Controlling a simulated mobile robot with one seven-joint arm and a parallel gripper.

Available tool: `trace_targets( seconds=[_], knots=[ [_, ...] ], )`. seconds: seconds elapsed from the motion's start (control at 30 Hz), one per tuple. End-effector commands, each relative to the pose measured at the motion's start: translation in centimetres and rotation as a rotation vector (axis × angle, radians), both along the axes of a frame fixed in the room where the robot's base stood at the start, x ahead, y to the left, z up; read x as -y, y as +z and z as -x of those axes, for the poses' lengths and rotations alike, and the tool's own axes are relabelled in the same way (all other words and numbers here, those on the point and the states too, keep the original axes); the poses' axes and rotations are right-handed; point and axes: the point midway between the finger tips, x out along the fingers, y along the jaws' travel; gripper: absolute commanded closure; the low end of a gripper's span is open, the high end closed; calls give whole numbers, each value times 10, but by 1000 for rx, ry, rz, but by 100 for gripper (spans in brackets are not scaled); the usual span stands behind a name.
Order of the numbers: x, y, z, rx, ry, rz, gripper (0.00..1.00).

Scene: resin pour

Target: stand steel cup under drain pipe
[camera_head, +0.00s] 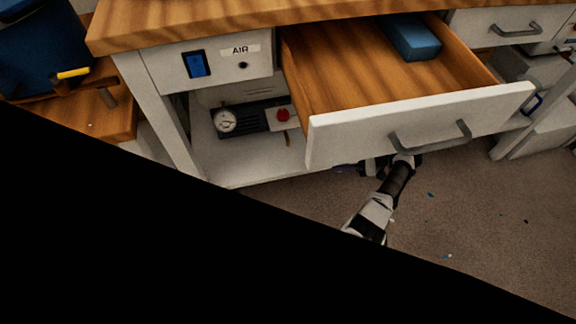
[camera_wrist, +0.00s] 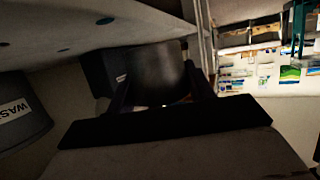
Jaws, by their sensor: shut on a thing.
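A dark grey, smooth cylinder, which I take to be the steel cup (camera_wrist: 157,70), is between the fingers of my gripper (camera_wrist: 161,92) in the wrist view. My gripper is shut on it. In the head view my gripper (camera_head: 375,165) is low, under the open drawer front and right of the lower shelf; the drawer hides the cup there. On the lower shelf is a dark unit with a round gauge (camera_head: 225,121) and a red knob (camera_head: 283,115). A short brownish pipe (camera_head: 288,138), perhaps the drain pipe, hangs below the knob. The cup is apart from it.
The open drawer (camera_head: 340,142) juts out above my arm and holds a blue block (camera_head: 411,38). A bench leg (camera_head: 163,115) bounds the shelf (camera_head: 235,172) on the left. A grey bin (camera_wrist: 22,112) with cut-off lettering stands left in the wrist view. Carpet (camera_head: 470,210) is open at right.

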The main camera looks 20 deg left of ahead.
Motion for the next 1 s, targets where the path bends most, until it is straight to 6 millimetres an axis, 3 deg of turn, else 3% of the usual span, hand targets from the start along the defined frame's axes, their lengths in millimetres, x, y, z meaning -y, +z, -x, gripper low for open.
trace_targets(
  seconds=[0.6, 0.83, 1.0],
  knots=[
    [-151, 2, 32, -2, 4, -1, 74],
    [-169, -2, 35, -2, -1, -2, 74],
    [-169, -25, 35, -5, -3, -1, 74]
  ],
)
